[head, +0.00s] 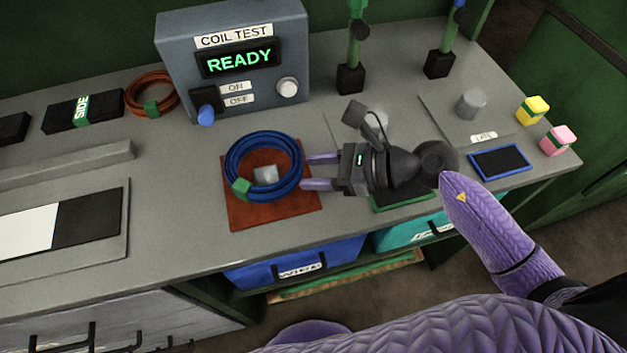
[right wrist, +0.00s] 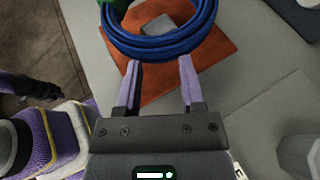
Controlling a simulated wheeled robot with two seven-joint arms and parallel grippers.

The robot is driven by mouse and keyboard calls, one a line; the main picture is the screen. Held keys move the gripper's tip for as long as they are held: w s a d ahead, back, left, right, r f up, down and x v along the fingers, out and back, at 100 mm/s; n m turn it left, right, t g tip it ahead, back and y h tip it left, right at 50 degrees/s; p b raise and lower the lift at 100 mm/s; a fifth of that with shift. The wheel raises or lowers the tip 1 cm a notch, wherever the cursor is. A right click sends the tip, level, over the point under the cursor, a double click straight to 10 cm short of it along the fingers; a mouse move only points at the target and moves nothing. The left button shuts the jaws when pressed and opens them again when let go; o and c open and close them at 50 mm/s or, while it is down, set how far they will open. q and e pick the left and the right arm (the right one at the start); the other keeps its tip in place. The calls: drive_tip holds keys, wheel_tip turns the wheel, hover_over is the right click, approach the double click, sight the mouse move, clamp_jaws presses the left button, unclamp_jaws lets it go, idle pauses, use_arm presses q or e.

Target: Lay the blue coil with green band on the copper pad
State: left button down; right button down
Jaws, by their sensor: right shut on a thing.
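The blue coil (head: 264,165) with its green band (head: 242,187) is over the copper pad (head: 290,208) on the bench. A pale grey block (head: 265,174) shows through the ring's middle. My right gripper (head: 305,172) comes in from the right, with its purple fingers at the coil's right side. It is shut on the coil, with the fingers visibly apart. In the right wrist view the coil (right wrist: 160,48) is at the fingertips, above the pad (right wrist: 215,60). I cannot tell whether the coil touches the pad. My left gripper cannot be made out.
The coil test box (head: 232,70) reads READY behind the pad. An orange coil (head: 152,91) lies to its left. Green posts (head: 351,78), a grey cylinder (head: 471,104), and yellow (head: 532,109) and pink (head: 557,140) blocks stand right. Bare bench lies left of the pad.

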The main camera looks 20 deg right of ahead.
wheel_tip(320, 180, down, 3)
drive_tip(key=shift+f+b, duration=0.1)
drive_tip(key=shift+b, duration=0.55)
drive_tip(key=c, duration=0.7)
unclamp_jaws()
drive_tip(key=shift+f, duration=0.1)
drive_tip(key=o, duration=0.5)
drive_tip(key=shift+s+d+r, duration=0.15)
drive_tip(key=shift+r, duration=0.15)
drive_tip(key=p+v, duration=0.2)
drive_tip(key=v, duration=0.9)
drive_tip(key=shift+r, duration=0.1)
drive_tip(key=shift+s+d+r, duration=0.1)
drive_tip(key=shift+s+d, duration=0.05)
drive_tip(key=shift+d, duration=0.05)
